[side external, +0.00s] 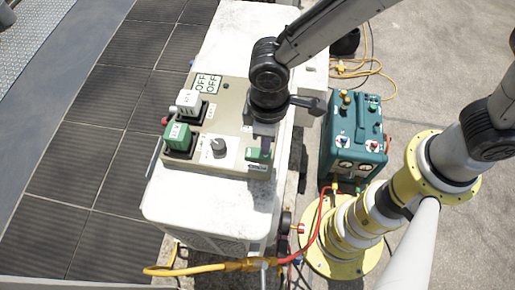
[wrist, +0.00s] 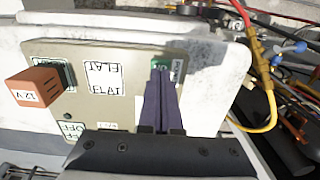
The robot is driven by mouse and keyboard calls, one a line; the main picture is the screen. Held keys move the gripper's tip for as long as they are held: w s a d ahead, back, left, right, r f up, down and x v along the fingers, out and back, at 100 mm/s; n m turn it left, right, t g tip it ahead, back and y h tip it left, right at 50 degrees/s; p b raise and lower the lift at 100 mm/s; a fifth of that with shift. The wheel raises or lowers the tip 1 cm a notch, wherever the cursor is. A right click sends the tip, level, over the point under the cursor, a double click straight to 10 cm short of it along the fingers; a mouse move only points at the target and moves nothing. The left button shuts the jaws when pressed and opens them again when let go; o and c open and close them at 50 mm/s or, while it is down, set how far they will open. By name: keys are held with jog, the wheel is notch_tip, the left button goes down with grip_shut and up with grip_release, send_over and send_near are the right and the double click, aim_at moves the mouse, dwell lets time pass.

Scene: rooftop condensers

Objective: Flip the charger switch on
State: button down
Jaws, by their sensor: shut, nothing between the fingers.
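The charger panel (side external: 227,128) is a beige plate on top of a white worn housing. A green switch (side external: 257,154) sits at its front right edge; the same green part shows in the wrist view (wrist: 161,66), partly covered by my fingers. My gripper (side external: 263,142) points down over this switch, fingers shut and empty. In the wrist view the closed dark fingertips (wrist: 160,86) reach to the green part; I cannot tell whether they touch it. The switch's position is hidden.
An orange block marked 12 V (wrist: 36,87) is left in the wrist view. A teal gauge unit (side external: 353,140) and hoses (side external: 312,235) lie right of the housing.

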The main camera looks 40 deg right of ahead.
jog(key=shift+f, duration=1)
dwell(0.8)
jog(key=shift+r, duration=3.55)
